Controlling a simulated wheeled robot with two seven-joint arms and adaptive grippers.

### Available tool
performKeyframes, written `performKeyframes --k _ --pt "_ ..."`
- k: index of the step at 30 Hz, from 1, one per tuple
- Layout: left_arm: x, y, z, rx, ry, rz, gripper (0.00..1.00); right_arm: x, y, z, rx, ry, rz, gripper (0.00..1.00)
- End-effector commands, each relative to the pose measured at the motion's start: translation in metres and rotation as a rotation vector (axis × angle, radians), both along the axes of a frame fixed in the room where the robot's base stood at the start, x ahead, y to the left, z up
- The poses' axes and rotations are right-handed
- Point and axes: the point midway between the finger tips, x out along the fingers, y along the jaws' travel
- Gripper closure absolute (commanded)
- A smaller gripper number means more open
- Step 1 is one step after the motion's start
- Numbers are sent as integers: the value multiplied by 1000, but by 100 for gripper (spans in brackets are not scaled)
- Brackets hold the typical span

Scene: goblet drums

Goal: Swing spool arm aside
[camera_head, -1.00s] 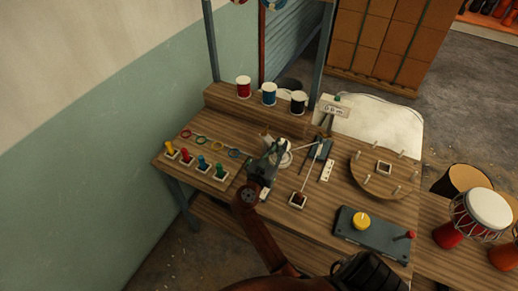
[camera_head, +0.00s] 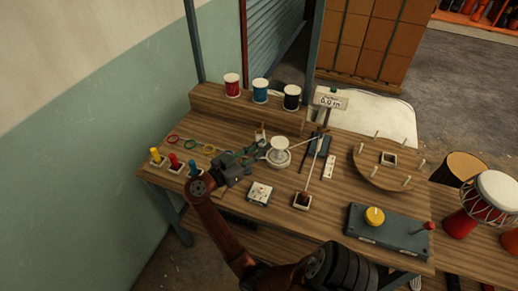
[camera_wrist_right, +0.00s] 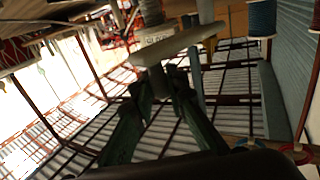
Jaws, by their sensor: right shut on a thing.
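A white spool with a round flange (camera_head: 278,150) stands on the workbench (camera_head: 325,225), left of its middle. My right gripper (camera_head: 256,153) reaches it from the left, its green fingers closed at the spool's near-left side. In the right wrist view the fingers (camera_wrist_right: 163,88) are shut on a pale piece just below a wide white disc. I take this piece to be part of the spool arm (camera_wrist_right: 160,78); its full shape is hidden by the fingers. Thin pale lines run from the spool to a dark guide (camera_head: 318,146) and down to a small block (camera_head: 302,200). My left gripper is not in view.
Red, blue and black thread spools (camera_head: 260,91) stand on the back shelf. Coloured pegs (camera_head: 175,162) and rings (camera_head: 190,146) lie left. A white switch plate (camera_head: 259,193) is in front. A round pegged board (camera_head: 388,164) and a yellow-knobbed box (camera_head: 375,217) stand right.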

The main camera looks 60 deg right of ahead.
Motion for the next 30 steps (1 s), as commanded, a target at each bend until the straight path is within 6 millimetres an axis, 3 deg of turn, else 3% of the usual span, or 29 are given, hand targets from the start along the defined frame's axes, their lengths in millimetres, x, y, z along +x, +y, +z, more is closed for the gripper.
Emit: performKeyframes --k 15,16,21,24,30 --pt "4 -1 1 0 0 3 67 3 1 2 -3 -1 5 100" --pt "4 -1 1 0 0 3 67 3 1 2 -3 -1 5 86" --pt "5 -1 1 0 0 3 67 2 1 1 -2 -1 4 74" --pt "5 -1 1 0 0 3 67 2 1 1 -2 -1 3 69" --pt "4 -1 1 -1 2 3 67 2 1 1 -1 -2 2 69"
